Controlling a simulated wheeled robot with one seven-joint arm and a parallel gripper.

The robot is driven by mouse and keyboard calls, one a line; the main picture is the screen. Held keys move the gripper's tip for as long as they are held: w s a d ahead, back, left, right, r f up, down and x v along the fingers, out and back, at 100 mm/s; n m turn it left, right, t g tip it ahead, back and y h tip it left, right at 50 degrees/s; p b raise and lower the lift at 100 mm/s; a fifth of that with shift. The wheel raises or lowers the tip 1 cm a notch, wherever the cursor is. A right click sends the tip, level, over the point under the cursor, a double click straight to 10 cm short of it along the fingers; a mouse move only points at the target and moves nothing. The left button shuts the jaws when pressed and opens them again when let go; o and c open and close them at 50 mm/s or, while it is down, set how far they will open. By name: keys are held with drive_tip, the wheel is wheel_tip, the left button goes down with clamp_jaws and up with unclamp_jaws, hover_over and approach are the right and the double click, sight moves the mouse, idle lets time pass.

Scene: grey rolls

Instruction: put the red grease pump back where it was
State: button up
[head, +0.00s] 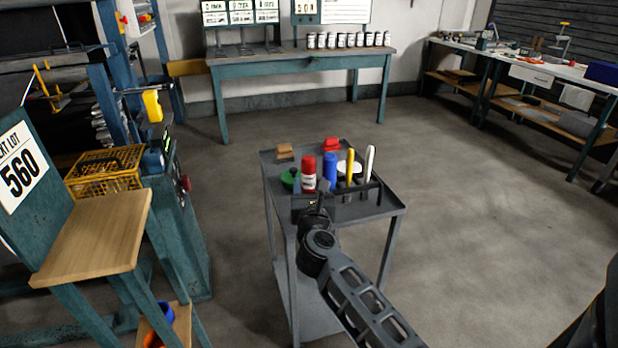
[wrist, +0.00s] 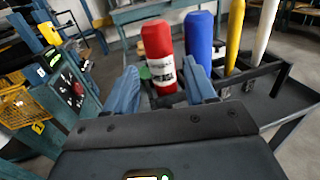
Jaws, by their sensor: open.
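The red grease pump (head: 309,172) is a red cylinder with a white label, upright at the left of the dark rack on the grey cart (head: 390,208). It also shows in the wrist view (wrist: 158,45). My gripper (head: 315,192) is at the near side of the pump. In the wrist view my gripper (wrist: 161,78) is open, with one blue finger on each side of the pump's lower part. I cannot tell whether either finger touches it. The pump's base is partly hidden.
A blue cylinder (head: 330,168), a yellow tool (head: 350,167) and a white tool (head: 369,164) stand right of the pump. A green item (head: 289,179), a tan block (head: 285,151) and a red item (head: 331,143) are also on the cart. Floor right of the cart is clear.

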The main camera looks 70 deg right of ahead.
drive_tip(key=v, duration=0.5)
drive_tip(key=shift+s+a, duration=0.15)
drive_tip(key=shift+a, duration=0.2)
drive_tip(key=s+a+r+m+t+y, duration=0.1)
drive_tip(key=s+a+m+y, duration=0.4)
drive_tip(key=a, duration=0.5)
drive_tip(key=s+a+r+m+t+y, duration=0.1)
drive_tip(key=s+a+m+t+y, duration=0.2)
drive_tip(key=s+a+m, duration=0.7)
drive_tip(key=s+a+r+m+t+y, duration=0.1)
drive_tip(key=s+a+m+t+y, duration=0.1)
drive_tip(key=s+a+m+y, duration=0.5)
drive_tip(key=a+m+y, duration=0.1)
drive_tip(key=a, duration=0.4)
drive_tip(key=shift+s+a+r+t, duration=0.2)
drive_tip(key=shift+s+r+t, duration=0.1)
drive_tip(key=shift+s+r, duration=0.1)
